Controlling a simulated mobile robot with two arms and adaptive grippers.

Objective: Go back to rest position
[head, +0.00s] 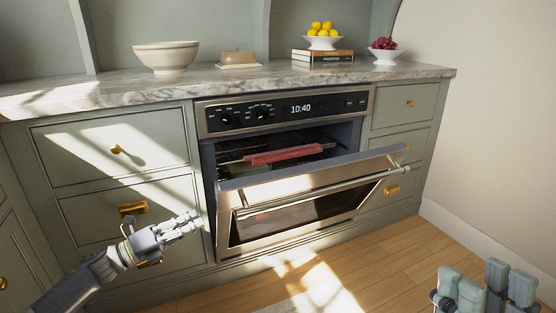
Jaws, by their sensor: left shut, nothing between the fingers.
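My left gripper (182,227) is in the lower left of the head view, in front of the lower left drawer and just left of the oven. It is shut and empty, with its fingers pointing right. My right gripper (484,283) shows at the bottom right corner, above the wooden floor. Its finger parts point up, and the frame's edge cuts off its lower part. I cannot tell how far its jaws are apart.
The oven door (325,181) hangs partly open, tilted outward, with a long handle (325,192). A red item (285,154) lies on the rack inside. The marble counter (240,80) carries a bowl (166,56), butter dish (238,58), books (322,56) and fruit.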

